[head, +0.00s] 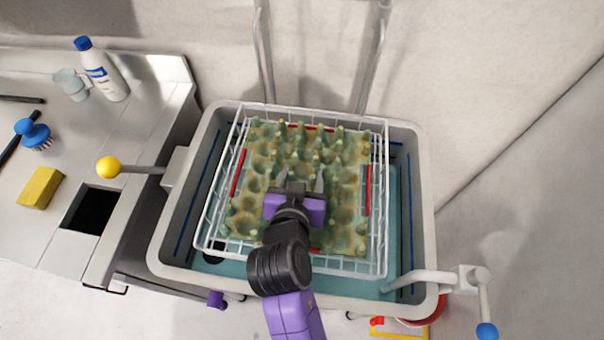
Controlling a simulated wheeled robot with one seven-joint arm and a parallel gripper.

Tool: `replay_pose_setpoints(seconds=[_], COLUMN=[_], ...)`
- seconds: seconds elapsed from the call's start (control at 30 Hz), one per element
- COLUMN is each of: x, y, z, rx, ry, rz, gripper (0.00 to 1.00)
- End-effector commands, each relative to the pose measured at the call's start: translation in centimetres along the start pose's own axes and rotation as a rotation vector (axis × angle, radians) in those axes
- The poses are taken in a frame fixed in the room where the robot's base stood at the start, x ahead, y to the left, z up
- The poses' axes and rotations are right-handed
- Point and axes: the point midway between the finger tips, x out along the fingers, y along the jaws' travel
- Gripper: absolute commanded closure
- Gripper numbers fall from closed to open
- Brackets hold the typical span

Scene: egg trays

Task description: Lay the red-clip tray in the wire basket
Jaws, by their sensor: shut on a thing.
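The egg tray (342,222), mottled green and yellow with rows of cups and peaks, lies roughly level within the outline of the white wire basket (386,215). Red strips show along its sides, such as the red strip (238,172) at left; I cannot tell whether they are fixed to the tray or the basket. My gripper (301,180) is over the tray's middle, shut on it, with a finger on each side of a peak. My gripper and wrist hide the tray's near middle. Whether the tray's underside touches the basket floor is hidden.
The basket sits in a grey tub (422,180) with a teal inside. At left, a counter holds a white bottle (105,78), a clear cup (73,85), a blue brush (33,133) and a yellow sponge (40,188). A yellow-knobbed lever (108,167) juts out beside the tub.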

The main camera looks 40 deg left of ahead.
Motion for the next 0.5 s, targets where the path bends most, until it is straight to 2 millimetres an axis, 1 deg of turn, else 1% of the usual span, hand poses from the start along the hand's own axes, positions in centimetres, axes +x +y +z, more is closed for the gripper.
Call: replay_pose_setpoints(seconds=[0.2, 0.3, 0.33, 0.43, 0.5], x=[-0.01, 0.14, 0.14, 0.09, 0.09], y=[-0.02, -0.01, -0.01, -0.02, -0.01], z=[-0.09, 0.18, 0.23, 0.15, 0.14], rx=[0.0, 0.0, 0.0, 0.0, 0.0], ry=[0.002, 0.002, 0.001, 0.001, 0.0], rz=[0.0, 0.0, 0.0, 0.0, 0.0], gripper=[0.9, 0.9, 0.4, 0.21, 0.21])
